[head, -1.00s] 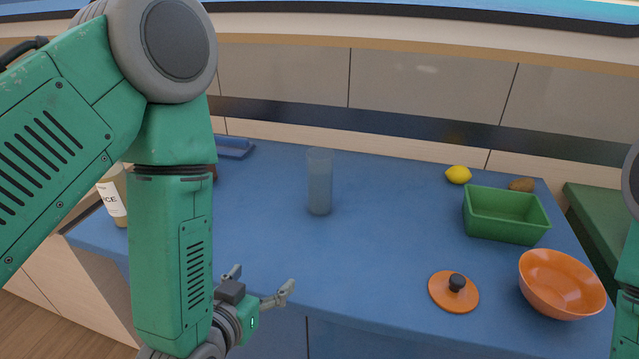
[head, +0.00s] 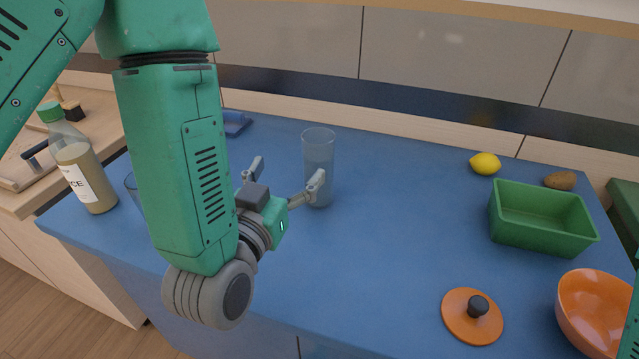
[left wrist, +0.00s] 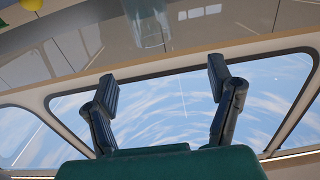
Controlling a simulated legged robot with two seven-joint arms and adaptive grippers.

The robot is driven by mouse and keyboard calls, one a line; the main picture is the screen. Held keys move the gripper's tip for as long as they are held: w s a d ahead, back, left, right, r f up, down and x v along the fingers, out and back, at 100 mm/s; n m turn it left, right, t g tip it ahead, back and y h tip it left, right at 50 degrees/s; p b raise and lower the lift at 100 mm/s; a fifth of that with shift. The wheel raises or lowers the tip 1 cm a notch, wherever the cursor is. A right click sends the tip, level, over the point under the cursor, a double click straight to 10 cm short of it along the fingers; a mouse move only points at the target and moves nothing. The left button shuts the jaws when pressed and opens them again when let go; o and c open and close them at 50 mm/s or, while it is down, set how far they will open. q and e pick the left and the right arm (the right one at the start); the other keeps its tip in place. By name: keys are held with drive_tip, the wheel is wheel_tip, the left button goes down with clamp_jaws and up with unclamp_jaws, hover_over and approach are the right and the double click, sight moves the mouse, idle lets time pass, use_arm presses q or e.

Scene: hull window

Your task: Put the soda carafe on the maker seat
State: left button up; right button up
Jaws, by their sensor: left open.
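A tall clear cylinder, which looks like the soda carafe (head: 320,155), stands upright on the blue counter. It also shows at the top of the left wrist view (left wrist: 143,25). My left gripper (head: 287,176) is open and empty, just left of the carafe's lower part. One finger overlaps the carafe in the head view; I cannot tell whether they touch. In the left wrist view the two fingers (left wrist: 162,88) are spread apart with nothing between them. I cannot make out the maker seat for sure; my left arm hides part of the counter. My right gripper is out of view.
A blue object (head: 235,122) lies at the back left. A bottle (head: 85,175) and a partly hidden glass (head: 132,188) stand at the left. A green bin (head: 540,235), lemon (head: 485,163), brown item (head: 560,180), orange lid (head: 457,322) and orange bowl (head: 592,308) are at the right.

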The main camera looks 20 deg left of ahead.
sight(313, 145)
use_arm(q)
drive_tip(key=shift+w+d+f+b, duration=0.1)
drive_tip(key=shift+w+d+b, duration=0.3)
drive_tip(key=shift+w, duration=1.65)
drive_tip(key=shift+w+d+f+b, duration=0.15)
drive_tip(key=shift+w+b, duration=0.6)
drive_tip(key=shift+w, duration=1.35)
drive_tip(key=shift+w+d+f+b, duration=0.15)
drive_tip(key=shift+w+b, duration=0.4)
drive_tip(key=shift+w, duration=1.5)
drive_tip(key=shift+r, duration=0.15)
clamp_jaws()
